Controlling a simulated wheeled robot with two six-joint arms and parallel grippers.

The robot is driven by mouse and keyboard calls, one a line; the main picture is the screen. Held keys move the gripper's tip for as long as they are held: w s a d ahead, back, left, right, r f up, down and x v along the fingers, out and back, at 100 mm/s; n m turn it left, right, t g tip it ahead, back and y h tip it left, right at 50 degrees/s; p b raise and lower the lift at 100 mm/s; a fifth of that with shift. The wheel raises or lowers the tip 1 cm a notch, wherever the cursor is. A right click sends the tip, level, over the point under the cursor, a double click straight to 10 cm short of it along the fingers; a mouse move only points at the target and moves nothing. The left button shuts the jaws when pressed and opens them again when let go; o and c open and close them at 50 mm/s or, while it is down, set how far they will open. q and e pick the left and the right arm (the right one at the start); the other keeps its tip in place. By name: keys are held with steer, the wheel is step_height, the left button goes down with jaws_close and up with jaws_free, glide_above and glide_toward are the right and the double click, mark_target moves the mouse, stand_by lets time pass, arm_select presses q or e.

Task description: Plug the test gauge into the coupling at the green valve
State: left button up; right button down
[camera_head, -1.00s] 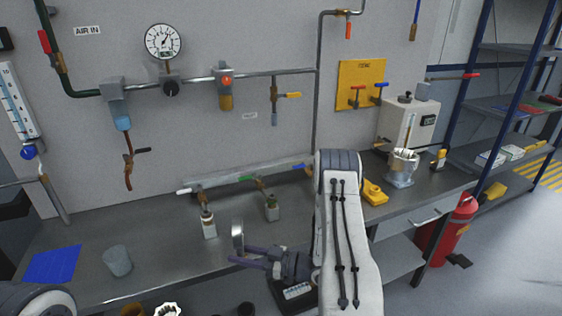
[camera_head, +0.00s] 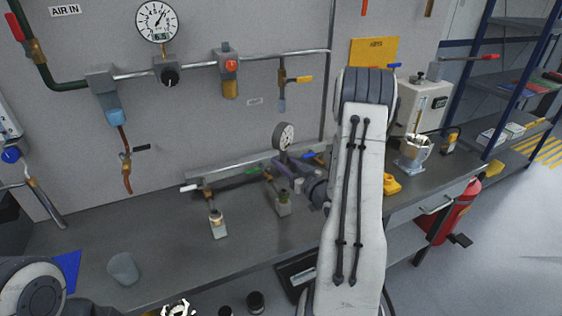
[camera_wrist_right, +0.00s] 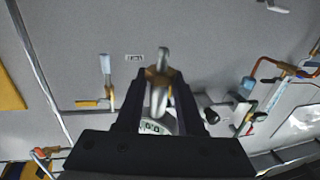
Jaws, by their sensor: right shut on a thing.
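The test gauge (camera_head: 285,136), a small round white dial with a dark rim, stands upright in my right gripper (camera_head: 280,168), above the bench. In the right wrist view the gripper (camera_wrist_right: 160,90) is shut on its brass and steel stem (camera_wrist_right: 161,68); the dial (camera_wrist_right: 154,127) is partly hidden below. The green valve (camera_head: 254,171) is a handle on the low pipe manifold (camera_head: 225,177), just left of the gripper. A coupling at the green valve cannot be made out clearly. My left gripper is out of view; only part of the left arm shows.
Two small pale blocks (camera_head: 218,224) (camera_head: 283,204) are below the manifold. A wall gauge (camera_head: 157,20) and pipework are behind. A cup (camera_head: 123,268) stands at left; the left bench is mostly clear.

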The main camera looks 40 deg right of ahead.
steer(key=shift+s+f+m+h+b, duration=0.2)
steer(key=shift+m+h+b, duration=0.1)
steer(key=shift+h+b, duration=0.2)
step_height(320, 180, down, 5)
steer(key=b, duration=0.5)
steer(key=shift+f, duration=0.2)
steer(key=shift+h+b, duration=0.3)
stand_by(1.2)
steer(key=shift+a+m+h+b, duration=0.1)
steer(key=shift+m+h+b, duration=0.2)
steer(key=shift+m+h, duration=0.2)
steer(key=shift+w+h, duration=0.1)
steer(key=shift+h, duration=0.3)
steer(key=shift+m, duration=0.3)
steer(key=shift+f+b, duration=1.7)
steer(key=shift+b, duration=0.35)
steer(key=shift+c, duration=2.4)
jaws_free()
